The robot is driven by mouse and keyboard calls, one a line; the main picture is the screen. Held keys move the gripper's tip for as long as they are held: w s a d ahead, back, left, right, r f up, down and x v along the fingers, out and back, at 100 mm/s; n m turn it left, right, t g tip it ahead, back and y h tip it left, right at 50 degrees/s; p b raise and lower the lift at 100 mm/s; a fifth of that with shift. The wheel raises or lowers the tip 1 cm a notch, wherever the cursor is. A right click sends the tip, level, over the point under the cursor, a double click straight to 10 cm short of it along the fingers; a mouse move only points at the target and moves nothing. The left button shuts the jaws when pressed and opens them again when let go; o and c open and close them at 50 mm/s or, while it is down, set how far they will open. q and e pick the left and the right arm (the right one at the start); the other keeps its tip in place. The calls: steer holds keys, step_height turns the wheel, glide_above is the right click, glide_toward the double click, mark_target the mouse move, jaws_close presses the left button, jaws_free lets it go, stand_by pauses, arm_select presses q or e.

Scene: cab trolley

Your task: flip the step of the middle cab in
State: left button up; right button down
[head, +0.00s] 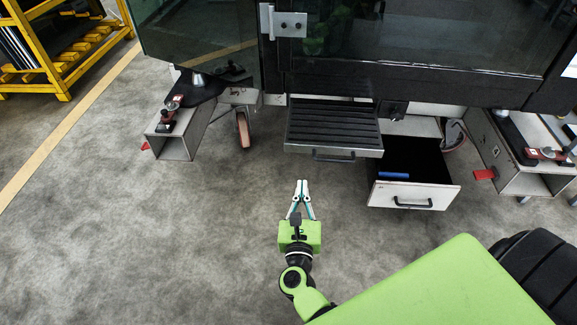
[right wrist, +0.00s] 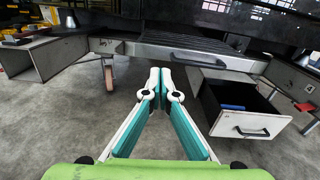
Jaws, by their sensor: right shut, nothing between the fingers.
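The step (head: 332,127) of the cab is a dark ribbed tread with a grey front edge and a dark handle (head: 333,156). It sticks out below the glass cab (head: 400,40). In the right wrist view the step (right wrist: 195,50) is ahead and above, with its handle (right wrist: 199,61) to the right of the fingertips. My right gripper (head: 301,183) is shut and empty, in front of the step and apart from it. It also shows in the right wrist view (right wrist: 161,72). My left gripper is not in view.
An open drawer (head: 412,196) with a blue item (head: 394,176) inside juts out right of the step. Trolley beams with red clamps stand left (head: 172,145) and right (head: 530,172). A caster wheel (head: 243,130) is left of the step. A yellow rack (head: 60,50) stands far left.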

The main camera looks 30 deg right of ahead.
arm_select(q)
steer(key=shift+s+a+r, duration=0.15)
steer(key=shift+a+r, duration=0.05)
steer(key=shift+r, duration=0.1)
arm_select(e)
steer(key=shift+s+r+m+h, duration=0.15)
steer(key=shift+m+h, duration=0.15)
steer(key=shift+m, duration=0.2)
steer(key=shift+d, duration=0.1)
glide_toward(306, 145)
steer(key=x, duration=0.6)
steer(key=shift+b, duration=0.4)
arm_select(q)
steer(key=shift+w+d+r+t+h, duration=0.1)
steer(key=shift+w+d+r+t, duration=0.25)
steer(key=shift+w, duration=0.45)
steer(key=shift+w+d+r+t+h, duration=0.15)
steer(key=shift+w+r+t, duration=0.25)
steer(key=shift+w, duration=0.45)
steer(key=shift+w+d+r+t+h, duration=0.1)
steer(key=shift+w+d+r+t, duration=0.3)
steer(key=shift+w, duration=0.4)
arm_select(e)
steer(key=shift+w+d, duration=0.2)
steer(key=shift+w, duration=0.25)
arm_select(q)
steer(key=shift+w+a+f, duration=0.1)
arm_select(e)
steer(key=shift+w, duration=0.1)
